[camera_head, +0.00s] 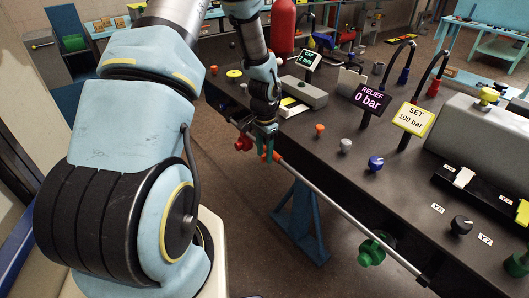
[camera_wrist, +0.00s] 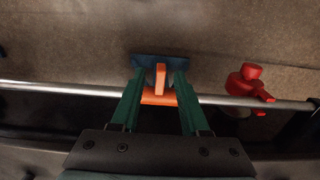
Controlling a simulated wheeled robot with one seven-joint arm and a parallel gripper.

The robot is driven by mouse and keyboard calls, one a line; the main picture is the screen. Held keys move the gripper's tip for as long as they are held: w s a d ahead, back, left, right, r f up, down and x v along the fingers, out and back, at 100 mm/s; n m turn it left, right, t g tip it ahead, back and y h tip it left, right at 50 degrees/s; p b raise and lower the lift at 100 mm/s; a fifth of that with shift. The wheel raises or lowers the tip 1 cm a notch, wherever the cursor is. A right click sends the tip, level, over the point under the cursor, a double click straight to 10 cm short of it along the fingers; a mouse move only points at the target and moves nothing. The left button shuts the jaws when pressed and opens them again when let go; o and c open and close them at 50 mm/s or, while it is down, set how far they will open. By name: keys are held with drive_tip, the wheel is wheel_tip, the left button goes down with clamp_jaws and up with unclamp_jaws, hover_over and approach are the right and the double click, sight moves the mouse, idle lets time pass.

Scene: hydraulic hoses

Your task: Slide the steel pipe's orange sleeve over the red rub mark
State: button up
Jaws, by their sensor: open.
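The steel pipe (camera_head: 335,207) runs along the front edge of the bench, and it crosses the wrist view from side to side (camera_wrist: 60,88). The orange sleeve (camera_head: 279,158) is on the pipe near its far end. In the wrist view the sleeve (camera_wrist: 158,98), with an upright orange tab, lies between the green fingers of my gripper (camera_wrist: 160,78). My gripper also shows in the head view (camera_head: 266,154), at the pipe. Its fingers are apart, one on each side of the tab; I cannot tell whether they touch it. I cannot make out the red rub mark.
A red valve-like fitting (camera_head: 243,143) sits at the pipe's far end, right of my fingers in the wrist view (camera_wrist: 248,84). A green fitting (camera_head: 372,249) sits near the pipe's near end. The bench top (camera_head: 325,165) holds knobs and displays. A blue stand (camera_head: 303,225) is below.

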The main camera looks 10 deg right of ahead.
sight(264, 155)
wheel_tip(264, 155, up, 11)
drive_tip(key=b, duration=0.2)
idle(0.3)
drive_tip(key=shift+f, duration=0.1)
drive_tip(key=s+a+r+n, duration=0.4)
drive_tip(key=s+a+n, duration=0.1)
drive_tip(key=a, duration=0.3)
drive_tip(key=s+a+r+n+t, duration=0.1)
drive_tip(key=s+a+r+n, duration=0.2)
drive_tip(key=s+a+n, duration=0.3)
drive_tip(key=s+a, duration=0.2)
drive_tip(key=a, duration=0.1)
drive_tip(key=shift+r+t, duration=0.3)
drive_tip(key=shift+r, duration=0.05)
drive_tip(key=shift+o, duration=0.4)
drive_tip(key=shift+w, duration=0.1)
idle(1.9)
